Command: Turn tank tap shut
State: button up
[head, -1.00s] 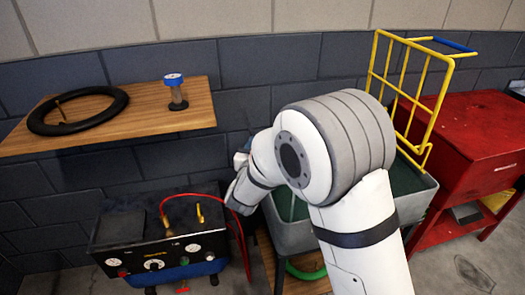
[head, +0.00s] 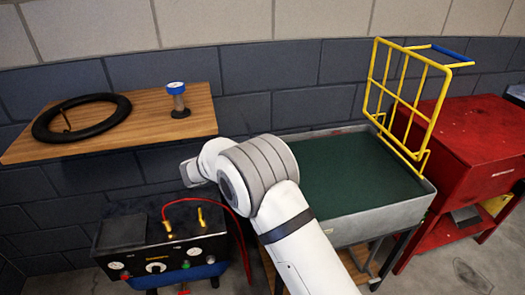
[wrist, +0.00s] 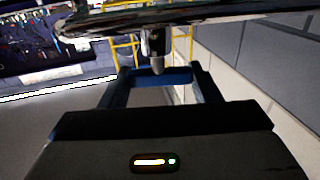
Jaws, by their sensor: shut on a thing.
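The black compressor box (head: 155,248) stands low at the left, with gauges and knobs on its front and blue below. A small red handle (head: 183,292) shows under it, cut by the picture's lower edge; I cannot tell if it is the tank tap or how it is turned. My gripper (head: 189,173) is above the box, partly hidden behind my arm. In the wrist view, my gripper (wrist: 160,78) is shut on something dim. A metal stem (wrist: 155,42) hangs by the fingertips under a long dark thing (wrist: 200,16) that I cannot identify.
A wooden shelf (head: 140,135) above holds a black inner tube (head: 80,133) and a blue-capped bottle (head: 177,95). A red hose (head: 237,225) loops near my arm. A grey basin (head: 405,210) with a yellow rack (head: 400,85) and a red cabinet (head: 475,145) stand right.

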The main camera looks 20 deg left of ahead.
jog(key=shift+m+g+h, duration=0.8)
jog(key=shift+g, duration=0.1)
jog(key=shift+r, duration=0.1)
jog(key=o, duration=1)
jog(key=v, duration=0.7)
jog(key=shift+s+a+b, duration=0.15)
jog(key=shift+a+b, duration=0.2)
